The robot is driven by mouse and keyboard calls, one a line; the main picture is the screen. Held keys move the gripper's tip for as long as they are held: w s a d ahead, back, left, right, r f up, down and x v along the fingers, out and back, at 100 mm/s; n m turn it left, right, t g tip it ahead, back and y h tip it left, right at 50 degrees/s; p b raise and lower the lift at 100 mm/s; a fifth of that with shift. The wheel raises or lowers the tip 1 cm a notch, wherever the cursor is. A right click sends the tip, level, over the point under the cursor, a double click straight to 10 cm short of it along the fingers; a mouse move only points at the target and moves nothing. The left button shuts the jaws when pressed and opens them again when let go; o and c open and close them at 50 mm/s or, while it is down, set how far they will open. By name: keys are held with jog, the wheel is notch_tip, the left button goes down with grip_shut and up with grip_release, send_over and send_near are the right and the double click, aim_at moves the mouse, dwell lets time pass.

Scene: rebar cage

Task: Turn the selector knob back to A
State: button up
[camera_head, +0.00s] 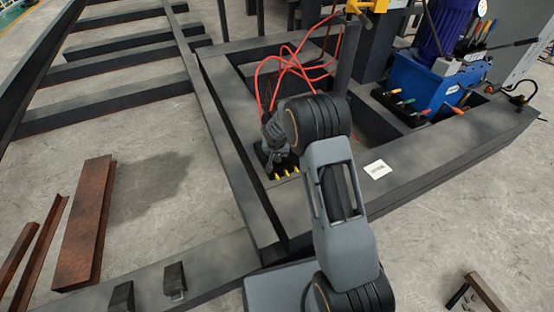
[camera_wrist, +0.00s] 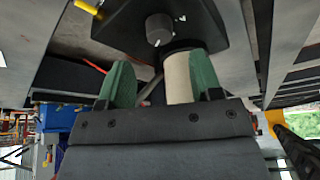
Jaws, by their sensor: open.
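In the wrist view, a round grey knob (camera_wrist: 159,29) sits on a dark panel (camera_wrist: 215,35), beyond the fingertips. A small white mark shows beside it, too small to read. My gripper (camera_wrist: 160,62) has two green fingers spread apart, short of the knob and not around it. A pale cylinder (camera_wrist: 178,78) shows between the fingers, close to the right one; I cannot tell whether they touch. In the head view my arm hides the gripper and the knob. A dark block with yellow fittings (camera_head: 283,168) shows just left of my wrist.
Red hoses (camera_head: 300,62) loop above the block. A blue hydraulic unit (camera_head: 425,85) stands at upper right in the dark steel frame (camera_head: 450,140). A white label (camera_head: 377,169) lies on the frame. Rusty beams (camera_head: 85,220) lie on the floor at left. A yellow fitting (camera_wrist: 88,8) borders the panel.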

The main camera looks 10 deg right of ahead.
aim_at(278, 156)
jog(key=shift+b+x, duration=0.85)
jog(key=shift+x, duration=2.1)
jog(key=shift+r, duration=0.1)
jog(key=c, duration=0.9)
